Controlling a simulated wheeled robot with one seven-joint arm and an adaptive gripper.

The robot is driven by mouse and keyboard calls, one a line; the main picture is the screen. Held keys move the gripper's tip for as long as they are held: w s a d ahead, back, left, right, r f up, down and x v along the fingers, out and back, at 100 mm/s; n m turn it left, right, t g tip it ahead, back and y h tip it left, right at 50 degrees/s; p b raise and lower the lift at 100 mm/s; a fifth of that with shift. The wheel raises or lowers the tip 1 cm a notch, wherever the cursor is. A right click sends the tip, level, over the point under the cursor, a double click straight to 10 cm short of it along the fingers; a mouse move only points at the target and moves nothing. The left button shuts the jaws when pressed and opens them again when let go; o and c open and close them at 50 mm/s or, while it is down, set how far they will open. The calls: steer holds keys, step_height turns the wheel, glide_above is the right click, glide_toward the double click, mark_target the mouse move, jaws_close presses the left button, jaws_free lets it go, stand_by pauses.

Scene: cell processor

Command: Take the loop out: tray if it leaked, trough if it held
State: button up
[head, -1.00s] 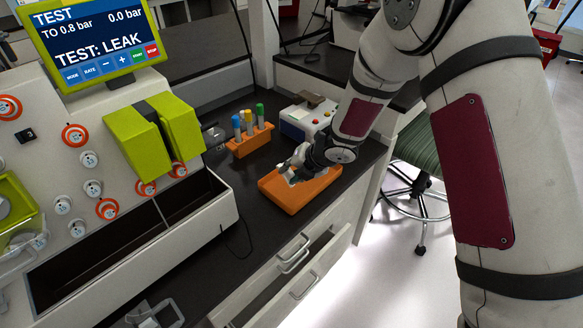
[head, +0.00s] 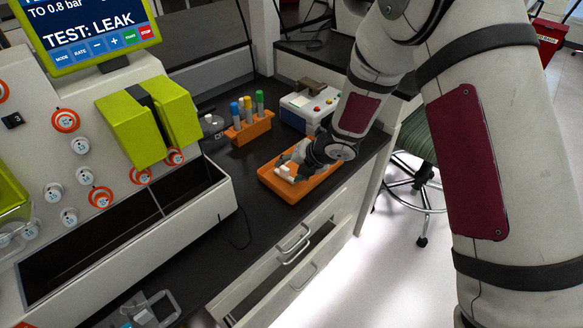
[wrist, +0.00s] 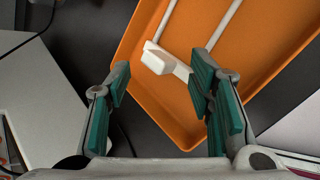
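The loop, a white block with two white tubes (wrist: 160,60), shows over the floor of the orange tray (wrist: 140,85) near one corner in the wrist view. In the head view its white block (head: 284,172) is at the tray (head: 318,191). My gripper (wrist: 160,66) has its teal-padded fingers spread apart around the block, with gaps visible; part of the loop is hidden behind the right finger. In the head view my gripper (head: 296,163) is low over the tray. The processor screen (head: 95,30) reads "TEST: LEAK". The dark trough (head: 110,240) runs along the processor's front.
A tube rack (head: 249,130) with coloured caps and a small box with buttons (head: 306,108) stand behind the tray. A drawer (head: 290,268) is partly open below the counter. Dark counter (head: 215,262) is free between trough and tray. A green stool (head: 416,150) stands right.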

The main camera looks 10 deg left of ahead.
steer(key=v, duration=1.2)
steer(key=shift+d, duration=0.1)
